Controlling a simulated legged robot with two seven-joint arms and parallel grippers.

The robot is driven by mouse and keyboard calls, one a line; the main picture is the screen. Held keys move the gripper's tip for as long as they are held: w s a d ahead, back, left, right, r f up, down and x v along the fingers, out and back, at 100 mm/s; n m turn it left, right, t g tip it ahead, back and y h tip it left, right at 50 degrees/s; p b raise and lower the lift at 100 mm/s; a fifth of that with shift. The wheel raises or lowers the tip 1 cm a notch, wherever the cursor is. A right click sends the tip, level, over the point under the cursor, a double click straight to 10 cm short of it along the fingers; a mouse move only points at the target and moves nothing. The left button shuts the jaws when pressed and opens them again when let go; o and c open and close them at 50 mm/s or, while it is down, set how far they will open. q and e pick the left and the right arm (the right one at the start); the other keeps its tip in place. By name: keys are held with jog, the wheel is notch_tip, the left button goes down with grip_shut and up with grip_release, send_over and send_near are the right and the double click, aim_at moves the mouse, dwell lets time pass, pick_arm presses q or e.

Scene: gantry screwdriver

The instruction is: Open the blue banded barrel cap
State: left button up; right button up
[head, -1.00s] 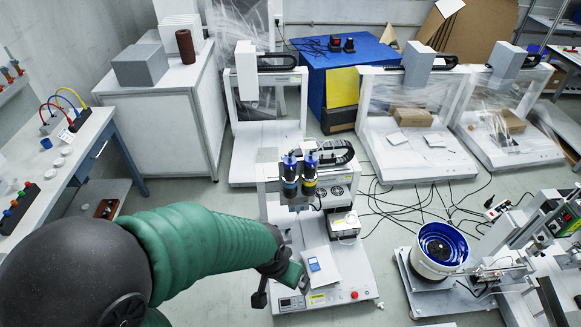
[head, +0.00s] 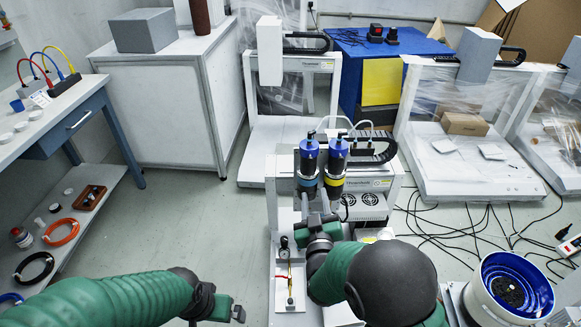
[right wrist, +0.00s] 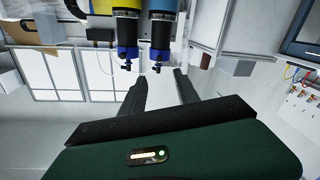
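Two barrels with blue caps hang side by side on the gantry. The blue banded barrel (head: 307,166) is on the left, with its cap (head: 309,146) on top. The yellow banded barrel (head: 334,166) is on the right. In the right wrist view, which looks upside down, the yellow one (right wrist: 126,25) is left and the blue one (right wrist: 161,30) right. My right gripper (head: 315,203) is just below and in front of the barrels; its fingers (right wrist: 161,75) are apart, with nothing seen between them. My left gripper (head: 236,313) is low at the left, its fingers not clear.
The gantry's base plate (head: 283,262) is partly hidden by my right arm. A workbench (head: 75,115) with caps and cables stands left, a white cabinet (head: 165,110) behind it. A blue-lined bowl (head: 510,287) is at the right. Floor between bench and gantry is clear.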

aim_at(310, 161)
jog(key=w+b, duration=0.1)
jog(key=w, duration=0.4)
jog(key=w+a+b, duration=0.1)
jog(key=w+b, duration=0.1)
jog(key=w, duration=0.3)
jog(key=w+b, duration=0.2)
jog(key=w, duration=0.3)
jog(key=shift+w+a, duration=0.3)
jog(key=shift+w, duration=0.1)
jog(key=shift+w+r, duration=0.1)
jog(key=shift+w, duration=0.05)
jog(key=shift+c, duration=0.3)
jog(key=c, duration=0.7)
grip_shut()
jog(key=shift+a, duration=0.15)
